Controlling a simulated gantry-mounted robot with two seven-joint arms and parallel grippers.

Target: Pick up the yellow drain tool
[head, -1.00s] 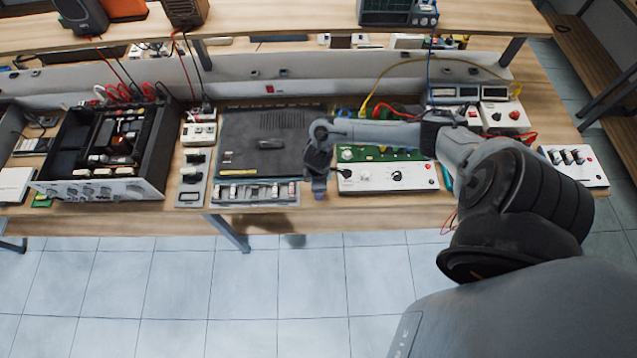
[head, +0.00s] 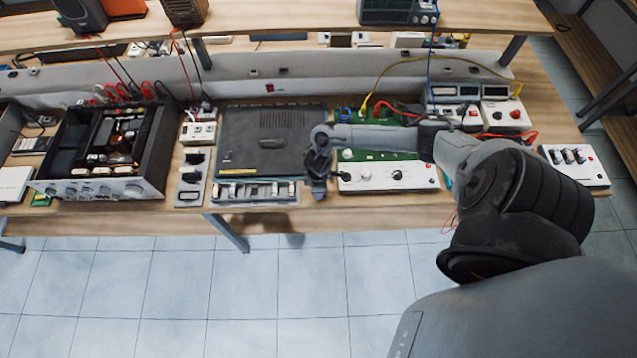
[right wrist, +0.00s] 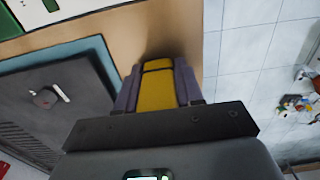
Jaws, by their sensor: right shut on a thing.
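The yellow drain tool (right wrist: 157,86) shows in the right wrist view between the two purple-grey fingers of my right gripper (right wrist: 158,90). The fingers are shut on it, one on each side. In the head view my right gripper (head: 317,182) hangs over the bench's front edge, between the dark flat device and the white control panel. The tool cannot be made out in the head view. My left gripper is not in view.
The wooden bench (head: 240,222) carries a dark flat device (head: 265,145), a white control panel (head: 400,178), an open chassis (head: 105,145) and a switch box (head: 575,165) at the right. Tiled floor (head: 250,290) in front of the bench is clear.

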